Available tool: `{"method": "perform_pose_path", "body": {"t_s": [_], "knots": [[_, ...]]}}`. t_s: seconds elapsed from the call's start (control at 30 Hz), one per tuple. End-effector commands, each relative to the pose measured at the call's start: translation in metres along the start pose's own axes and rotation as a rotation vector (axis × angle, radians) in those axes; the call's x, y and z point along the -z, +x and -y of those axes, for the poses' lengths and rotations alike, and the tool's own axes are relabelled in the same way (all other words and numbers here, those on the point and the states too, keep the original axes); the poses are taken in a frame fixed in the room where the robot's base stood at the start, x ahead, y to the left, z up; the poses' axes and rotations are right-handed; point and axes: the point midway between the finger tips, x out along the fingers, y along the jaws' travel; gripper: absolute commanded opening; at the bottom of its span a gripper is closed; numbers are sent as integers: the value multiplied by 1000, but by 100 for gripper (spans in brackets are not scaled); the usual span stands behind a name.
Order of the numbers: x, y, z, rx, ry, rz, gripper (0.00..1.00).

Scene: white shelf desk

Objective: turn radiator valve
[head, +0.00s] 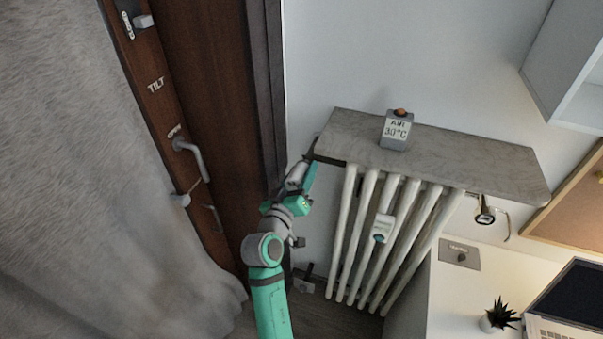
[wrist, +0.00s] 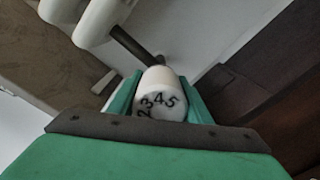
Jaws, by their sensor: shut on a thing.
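The radiator valve is a white round knob (wrist: 160,97) with dark numbers, 2, 3, 4 and 5, showing on its end. It sits in the middle of the wrist view, with a dark pipe (wrist: 136,42) behind it. My gripper (wrist: 158,92) has one green finger on each side of the knob and is shut on it. In the head view my gripper (head: 311,165) is at the upper left end of the radiator (head: 362,225), below the stone shelf. The knob is hidden there by the gripper.
A small white device (head: 382,228) hangs on the radiator. A brown door (head: 205,75) with handles and a grey curtain (head: 85,180) are at left; a white desk (head: 480,290) is at right.

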Motion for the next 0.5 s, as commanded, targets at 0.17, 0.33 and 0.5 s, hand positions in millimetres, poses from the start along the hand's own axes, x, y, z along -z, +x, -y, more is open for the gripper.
{"method": "perform_pose_path", "body": {"t_s": [0.17, 0.33, 0.5], "knots": [[0, 1, 0, 0, 2, 0, 59], [0, 1, 0, 0, 2, 0, 63], [0, -1, 0, 1, 2, 0, 63]]}}
